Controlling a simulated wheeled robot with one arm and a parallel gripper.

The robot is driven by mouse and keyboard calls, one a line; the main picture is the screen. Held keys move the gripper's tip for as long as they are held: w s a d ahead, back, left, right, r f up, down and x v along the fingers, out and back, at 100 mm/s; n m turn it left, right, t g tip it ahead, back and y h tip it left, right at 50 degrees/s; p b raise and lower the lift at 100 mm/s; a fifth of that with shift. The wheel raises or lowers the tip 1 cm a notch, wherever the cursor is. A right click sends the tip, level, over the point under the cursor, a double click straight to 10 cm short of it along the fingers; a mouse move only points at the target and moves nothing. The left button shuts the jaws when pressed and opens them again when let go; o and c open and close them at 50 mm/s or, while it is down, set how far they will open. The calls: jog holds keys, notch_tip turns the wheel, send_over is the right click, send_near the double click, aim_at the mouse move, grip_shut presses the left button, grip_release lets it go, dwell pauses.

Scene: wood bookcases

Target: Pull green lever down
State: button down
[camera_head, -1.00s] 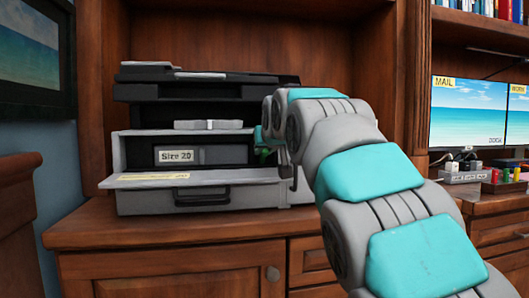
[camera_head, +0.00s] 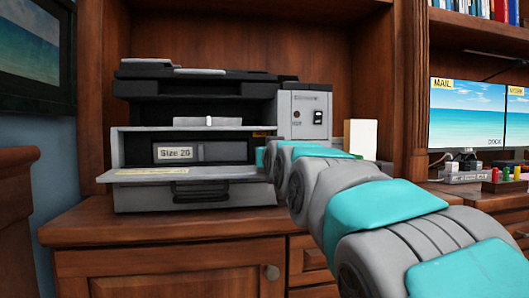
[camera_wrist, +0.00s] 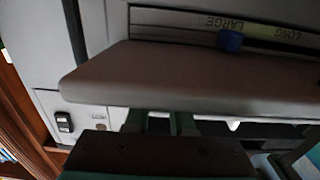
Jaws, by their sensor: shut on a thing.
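A grey and black printer (camera_head: 195,90) stands on the wood cabinet with its front flap (camera_head: 130,174) folded open. My gripper (camera_wrist: 161,114) is at the right end of the printer's front opening. The wrist view, which is upside down, shows its two fingers reaching under the edge of a grey panel (camera_wrist: 180,80). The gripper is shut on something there. The green lever is not clearly visible now; my arm and the panel cover that place in the head view.
A blue slider (camera_wrist: 230,41) sits on a paper-size scale. The printer's right panel has a black switch (camera_head: 318,117), also in the wrist view (camera_wrist: 64,122). A white card (camera_head: 360,138) stands right of the printer. Monitors (camera_head: 467,112) are farther right.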

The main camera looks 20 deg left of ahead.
jog(key=shift+f, duration=0.2)
jog(key=c, duration=0.8)
grip_release()
jog(key=shift+o, duration=0.2)
jog(key=shift+r, duration=0.1)
jog(key=shift+s, duration=0.1)
jog(key=shift+p+v, duration=0.35)
jog(key=shift+v, duration=3.55)
